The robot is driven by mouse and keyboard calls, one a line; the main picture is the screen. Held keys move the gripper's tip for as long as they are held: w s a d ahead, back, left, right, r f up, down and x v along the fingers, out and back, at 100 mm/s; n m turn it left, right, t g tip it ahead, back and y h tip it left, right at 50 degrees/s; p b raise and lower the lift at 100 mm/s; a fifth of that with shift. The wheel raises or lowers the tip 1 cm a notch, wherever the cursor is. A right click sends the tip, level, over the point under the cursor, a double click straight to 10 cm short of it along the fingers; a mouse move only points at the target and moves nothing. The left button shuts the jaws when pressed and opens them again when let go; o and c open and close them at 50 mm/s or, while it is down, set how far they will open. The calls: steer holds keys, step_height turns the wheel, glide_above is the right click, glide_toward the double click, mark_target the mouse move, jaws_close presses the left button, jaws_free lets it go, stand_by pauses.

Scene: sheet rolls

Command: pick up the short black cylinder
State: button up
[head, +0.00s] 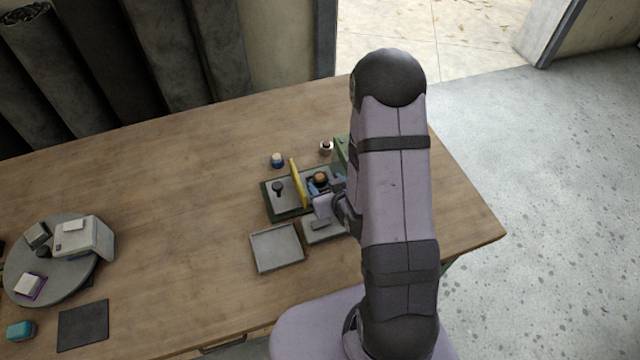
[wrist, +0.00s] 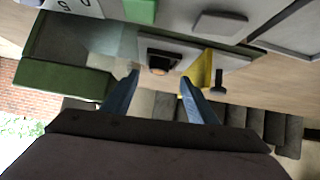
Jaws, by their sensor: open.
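A dark round-topped piece (head: 278,187) stands in the left compartment of a green-edged tray (head: 268,207); in the wrist view it is the small dark shape (wrist: 219,79) beyond the yellow divider. A dark piece with a brown round top (head: 320,178) is in the compartment right of the divider; the wrist view shows it (wrist: 160,62) ahead of my fingertips. A small black round piece (head: 42,252) lies on the grey round stand. I cannot tell which is the short black cylinder. My gripper (wrist: 160,82) is open, its blue fingers apart with nothing held, over the tray.
The yellow divider (head: 298,182) stands upright close to my gripper. A blue-and-white bottle (head: 277,160) and a small jar (head: 326,147) stand behind the tray. A shallow grey tray (head: 277,249) lies in front. The table between the round stand (head: 50,290) and the trays is clear.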

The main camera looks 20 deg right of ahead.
steer(key=shift+d+f+t+b, duration=0.1)
steer(key=shift+f+t+b, duration=0.25)
steer(key=shift+f, duration=0.35)
steer(key=shift+s+f+t+b, duration=0.15)
steer(key=shift+f+t+b, duration=0.2)
steer(key=shift+t, duration=0.4)
steer(key=shift+s+t+b, duration=0.25)
steer(key=shift+t+b, duration=0.05)
steer(key=shift+t, duration=0.2)
steer(key=shift+s+r+m+t, duration=0.2)
steer(key=shift+m+t, duration=0.1)
steer(key=shift+t, duration=0.1)
